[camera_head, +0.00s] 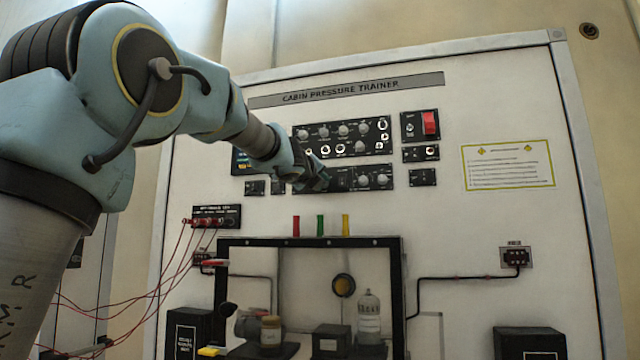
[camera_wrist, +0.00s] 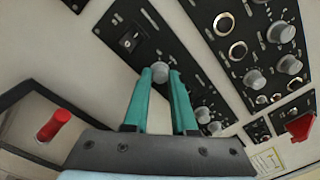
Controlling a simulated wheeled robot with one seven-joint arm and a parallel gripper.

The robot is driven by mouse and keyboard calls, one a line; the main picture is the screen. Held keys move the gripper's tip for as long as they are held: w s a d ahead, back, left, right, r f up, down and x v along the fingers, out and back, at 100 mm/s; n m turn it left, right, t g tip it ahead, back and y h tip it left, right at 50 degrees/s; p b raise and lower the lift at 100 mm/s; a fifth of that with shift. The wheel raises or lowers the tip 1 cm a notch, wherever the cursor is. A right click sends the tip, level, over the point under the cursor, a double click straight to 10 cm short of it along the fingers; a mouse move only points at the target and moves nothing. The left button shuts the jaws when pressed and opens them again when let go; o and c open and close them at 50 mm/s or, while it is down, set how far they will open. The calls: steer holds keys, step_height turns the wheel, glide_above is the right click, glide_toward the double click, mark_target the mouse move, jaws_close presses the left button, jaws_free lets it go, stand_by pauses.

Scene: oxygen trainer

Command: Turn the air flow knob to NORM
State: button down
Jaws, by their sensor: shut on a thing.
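My gripper (camera_head: 318,180) reaches the left part of the lower black control panel (camera_head: 345,179) on the trainer board. In the wrist view my gripper (camera_wrist: 161,75) has its teal fingertips closed around a small grey knob (camera_wrist: 160,69) on that panel. The fingers cover much of this knob, and I cannot read its label or pointer. A black rocker switch (camera_wrist: 130,39) sits beside it on the same panel. Two more grey knobs, one (camera_wrist: 203,115) and another (camera_wrist: 215,128), sit farther along the panel. In the head view my gripper hides the held knob.
An upper panel (camera_head: 342,138) with several knobs and ringed sockets lies close above. A red switch (camera_head: 430,122) is at its right. Red, green (camera_head: 320,224) and yellow pegs stand below, above a dark-framed chamber (camera_head: 308,242). Red wires (camera_head: 180,250) hang at left.

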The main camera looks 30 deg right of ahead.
steer(key=shift+n, duration=1.2)
steer(key=c, duration=0.7)
jaws_free()
steer(key=b+v, duration=0.2)
steer(key=v, duration=0.9)
steer(key=shift+f, duration=0.1)
